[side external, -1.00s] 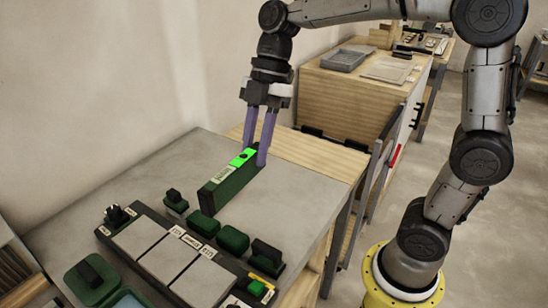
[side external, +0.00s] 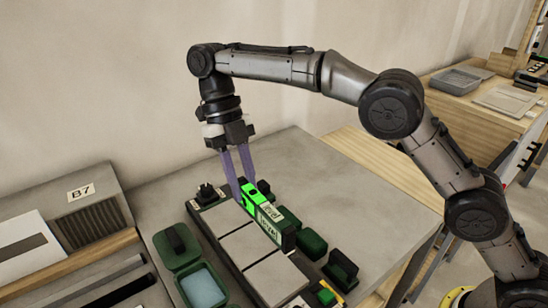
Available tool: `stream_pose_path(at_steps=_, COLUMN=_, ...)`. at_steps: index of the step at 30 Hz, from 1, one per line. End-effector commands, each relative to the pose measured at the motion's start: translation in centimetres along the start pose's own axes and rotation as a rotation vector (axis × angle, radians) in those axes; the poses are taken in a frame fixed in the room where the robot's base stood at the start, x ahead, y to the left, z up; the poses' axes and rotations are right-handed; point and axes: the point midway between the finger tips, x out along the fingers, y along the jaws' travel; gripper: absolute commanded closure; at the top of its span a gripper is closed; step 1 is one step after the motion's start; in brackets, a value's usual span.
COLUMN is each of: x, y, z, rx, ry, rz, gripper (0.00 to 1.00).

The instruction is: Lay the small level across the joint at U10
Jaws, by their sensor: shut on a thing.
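The small level (side external: 271,217) is a dark bar with a bright green top and white labels. My gripper (side external: 247,188) points down, with its two purple fingers shut on the level's far end. The level lies lengthwise along the right side of the row of grey tiles (side external: 241,242), which sit in a dark frame (side external: 234,268). It covers part of that side and the joint labels there, so I cannot read which is U10. I cannot tell whether the level touches the tiles or hangs just above them.
Dark green blocks (side external: 312,246) and a black-handled block (side external: 341,268) stand close right of the frame. A green open box (side external: 190,268) with a pale blue inside is at left. A box marked B7 (side external: 82,212) stands at far left. The table (side external: 330,185) behind is clear.

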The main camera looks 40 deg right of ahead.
Motion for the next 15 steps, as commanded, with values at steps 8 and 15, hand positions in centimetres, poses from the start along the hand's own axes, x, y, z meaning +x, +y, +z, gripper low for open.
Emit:
stream_pose_path(at_steps=8, x=2.6, y=0.9, z=0.8, rx=-0.016, ry=0.000, rz=-0.006, gripper=1.00)
stream_pose_path(at_steps=15, x=4.5, y=0.9, z=1.6, rx=-0.015, ry=0.002, rz=-0.007, gripper=1.00)
